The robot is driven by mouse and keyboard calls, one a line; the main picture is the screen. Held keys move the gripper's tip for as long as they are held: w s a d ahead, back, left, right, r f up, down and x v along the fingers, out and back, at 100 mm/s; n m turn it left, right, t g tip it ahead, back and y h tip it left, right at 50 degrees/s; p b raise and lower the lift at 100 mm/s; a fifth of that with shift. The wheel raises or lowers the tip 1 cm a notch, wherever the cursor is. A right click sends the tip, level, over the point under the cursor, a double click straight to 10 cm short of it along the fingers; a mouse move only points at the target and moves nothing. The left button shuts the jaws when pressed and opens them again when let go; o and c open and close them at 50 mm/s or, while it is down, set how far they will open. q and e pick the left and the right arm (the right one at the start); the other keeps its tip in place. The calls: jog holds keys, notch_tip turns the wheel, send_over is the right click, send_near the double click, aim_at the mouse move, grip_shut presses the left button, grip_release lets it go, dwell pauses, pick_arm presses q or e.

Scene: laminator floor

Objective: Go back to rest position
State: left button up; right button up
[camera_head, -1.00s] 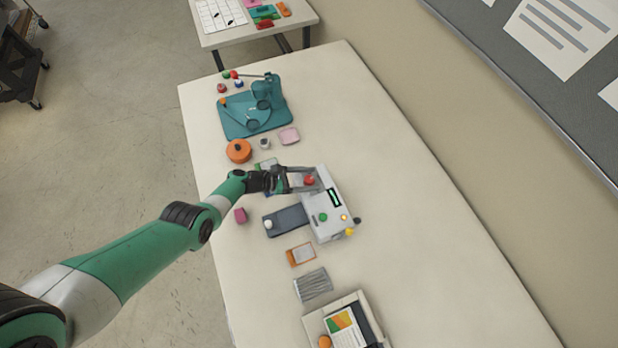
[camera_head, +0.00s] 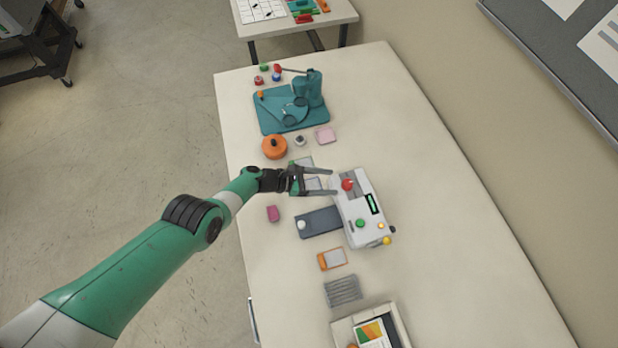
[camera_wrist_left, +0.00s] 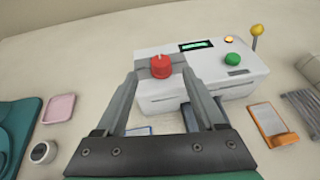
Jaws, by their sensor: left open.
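My left gripper (camera_head: 333,182) is open and empty over the table, just left of the white laminator (camera_head: 366,212) in the head view. The laminator has a red knob (camera_head: 347,184), a green button (camera_head: 360,223) and a lit green display. In the left wrist view the open fingers (camera_wrist_left: 160,85) point toward the laminator (camera_wrist_left: 205,72), with the red knob (camera_wrist_left: 160,66) between their tips in the picture. I cannot tell whether the fingers touch it. A dark feed tray (camera_head: 322,222) extends from the laminator's left side. My right gripper is not in view.
A teal machine (camera_head: 292,112) on a base stands at the back of the table, with an orange round container (camera_head: 274,147) in front. The table's right side is clear.

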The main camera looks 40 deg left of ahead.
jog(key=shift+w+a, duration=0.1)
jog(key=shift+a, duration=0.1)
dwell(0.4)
